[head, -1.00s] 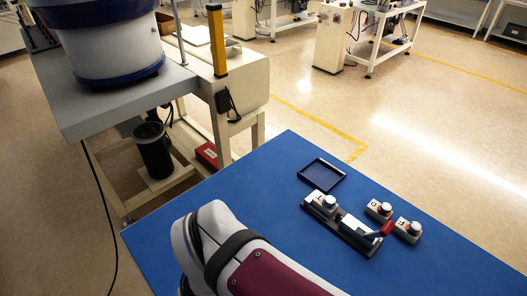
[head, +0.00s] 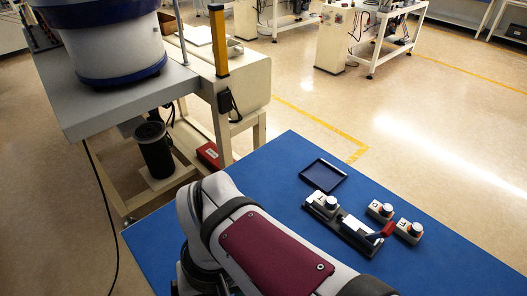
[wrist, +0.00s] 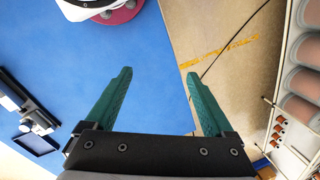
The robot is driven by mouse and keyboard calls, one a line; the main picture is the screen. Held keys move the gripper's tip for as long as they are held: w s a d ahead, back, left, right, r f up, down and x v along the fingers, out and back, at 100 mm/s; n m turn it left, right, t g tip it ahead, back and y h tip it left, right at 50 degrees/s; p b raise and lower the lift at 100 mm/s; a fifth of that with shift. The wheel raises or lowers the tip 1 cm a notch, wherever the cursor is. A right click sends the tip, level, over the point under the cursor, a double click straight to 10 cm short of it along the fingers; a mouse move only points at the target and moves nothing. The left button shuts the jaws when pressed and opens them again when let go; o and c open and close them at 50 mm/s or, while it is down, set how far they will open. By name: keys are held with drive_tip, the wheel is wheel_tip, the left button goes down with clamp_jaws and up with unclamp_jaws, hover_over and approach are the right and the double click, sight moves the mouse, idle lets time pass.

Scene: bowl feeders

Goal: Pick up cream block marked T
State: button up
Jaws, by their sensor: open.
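Three cream blocks with round silver knobs are in the head view. One block (head: 321,206) sits at the left end of a black fixture (head: 357,240). A second block (head: 379,211) and a third block (head: 408,231) stand on the blue table to the right of the fixture. The letters are too small to tell surely which is T. In the wrist view my gripper (wrist: 160,73) is open and empty, its two green fingers wide apart above the blue table and its edge. My gripper is outside the head view. Part of the fixture (wrist: 22,104) shows at the wrist view's left edge.
A shallow dark tray (head: 323,175) lies behind the fixture. A red lever (head: 383,231) rises from the fixture's right end. The blue table (head: 448,262) is clear at front right. A bowl feeder (head: 108,40) stands on a grey bench at back left.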

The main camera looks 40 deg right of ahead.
drive_tip(key=w+d, duration=0.5)
drive_tip(key=w, duration=0.1)
drive_tip(key=n+t+h, duration=0.2)
drive_tip(key=n+t, duration=0.3)
hover_over(332, 200)
drive_tip(key=s, duration=0.5)
wheel_tip(332, 200, down, 7)
drive_tip(key=shift+g, duration=0.3)
drive_tip(key=x, duration=1.5)
drive_tip(key=shift+r, duration=0.15)
clamp_jaws()
